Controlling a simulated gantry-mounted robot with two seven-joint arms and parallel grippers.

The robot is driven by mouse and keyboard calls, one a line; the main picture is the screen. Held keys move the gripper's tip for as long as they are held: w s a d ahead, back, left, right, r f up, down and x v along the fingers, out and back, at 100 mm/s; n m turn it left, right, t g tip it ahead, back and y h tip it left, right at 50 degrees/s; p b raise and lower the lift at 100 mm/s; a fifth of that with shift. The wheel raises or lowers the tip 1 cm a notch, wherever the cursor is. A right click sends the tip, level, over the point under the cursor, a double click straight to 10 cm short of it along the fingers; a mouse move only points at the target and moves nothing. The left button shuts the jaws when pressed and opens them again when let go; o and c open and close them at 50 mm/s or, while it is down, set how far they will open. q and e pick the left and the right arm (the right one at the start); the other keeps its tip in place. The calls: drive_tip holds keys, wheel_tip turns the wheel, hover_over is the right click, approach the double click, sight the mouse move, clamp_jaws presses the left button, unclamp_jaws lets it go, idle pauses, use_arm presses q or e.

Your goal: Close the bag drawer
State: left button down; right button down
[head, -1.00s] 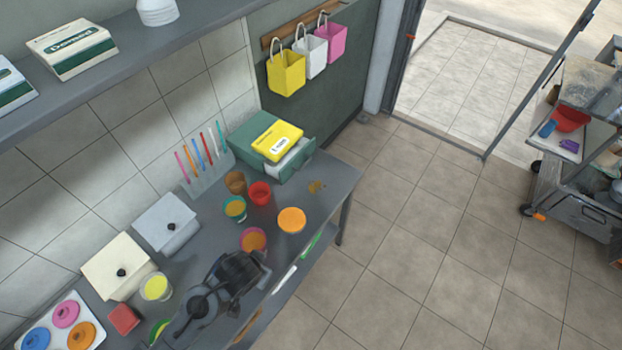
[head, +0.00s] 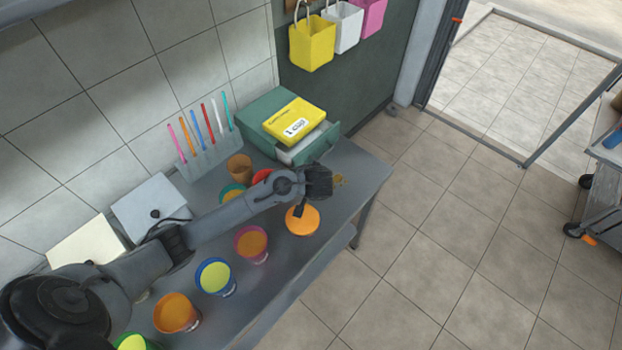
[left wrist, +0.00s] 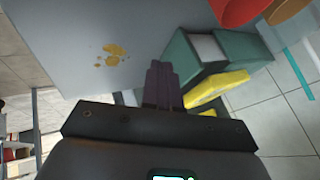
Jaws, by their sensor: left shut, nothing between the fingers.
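The green bag drawer box (head: 262,117) stands at the back right of the counter. Its drawer (head: 322,145) is pulled part way out, with white contents (head: 300,148) showing in the gap. A yellow packet (head: 294,120) lies on top of the box. My left gripper (head: 319,182) is in front of the drawer, above the counter's right part, with a gap between it and the drawer front in the head view. In the left wrist view its dark fingers (left wrist: 162,85) are together and empty, beside the green drawer front (left wrist: 182,58). My right gripper is not in view.
Cups stand along the counter (head: 345,205); an orange-topped cup (head: 302,220) is just below my left gripper, and a red cup (head: 262,176) is partly hidden by my arm. A straw holder (head: 210,150) stands left of the box. An orange-brown spill (left wrist: 112,53) marks the counter.

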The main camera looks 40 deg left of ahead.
sight(280, 157)
use_arm(q)
drive_tip(key=b+x, duration=0.1)
drive_tip(key=x, duration=0.5)
drive_tip(key=shift+w+a+f+b, duration=0.15)
drive_tip(key=shift+a+f+b, duration=0.1)
drive_tip(key=shift+b, duration=0.15)
drive_tip(key=a, duration=0.3)
drive_tip(key=shift+w+a, duration=0.1)
drive_tip(key=shift+a, duration=0.35)
drive_tip(key=shift+a, duration=0.1)
drive_tip(key=shift+a+p, duration=0.3)
drive_tip(key=a+p, duration=0.1)
drive_tip(key=a, duration=0.7)
drive_tip(key=shift+a, duration=0.25)
drive_tip(key=shift+f, duration=0.15)
